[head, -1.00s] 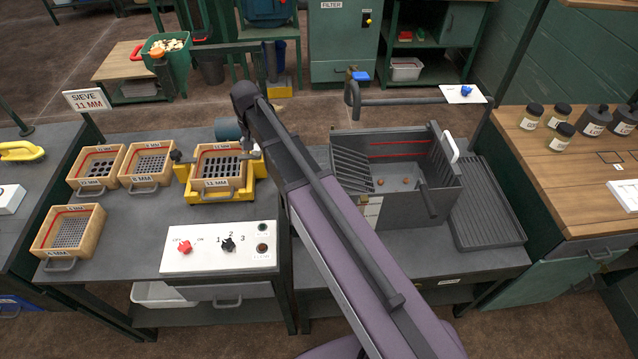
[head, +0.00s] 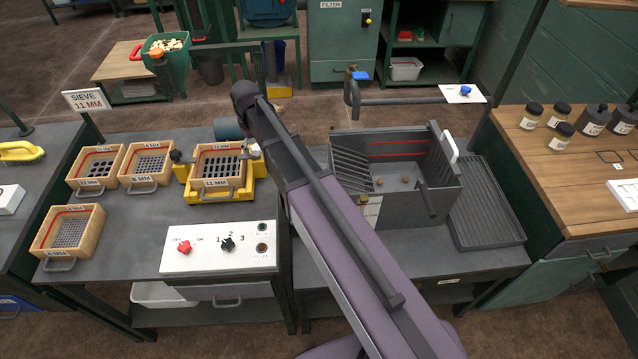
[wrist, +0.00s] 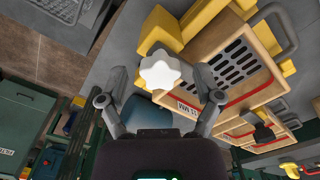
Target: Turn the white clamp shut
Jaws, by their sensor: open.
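The white clamp (wrist: 160,70) is a lobed, star-shaped knob at the edge of the yellow sieve frame (wrist: 160,30). My gripper (wrist: 161,82) is open, with one finger on each side of the knob in the wrist view. I cannot tell whether either finger touches it. The 11 MM wooden sieve (wrist: 195,50) sits in the yellow frame, beyond the right finger. In the head view the frame (head: 195,196) and sieve (head: 222,184) stand on the grey bench, and my arm hides most of the gripper. A small pale part of the clamp (head: 254,150) shows beside the arm.
A black knob (head: 176,156) is on the frame's left side. Several other wooden sieves (head: 85,232) stand to the left. A white control panel (head: 205,262) with red and black switches lies in front. A grey bin (head: 410,205) stands right of my arm.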

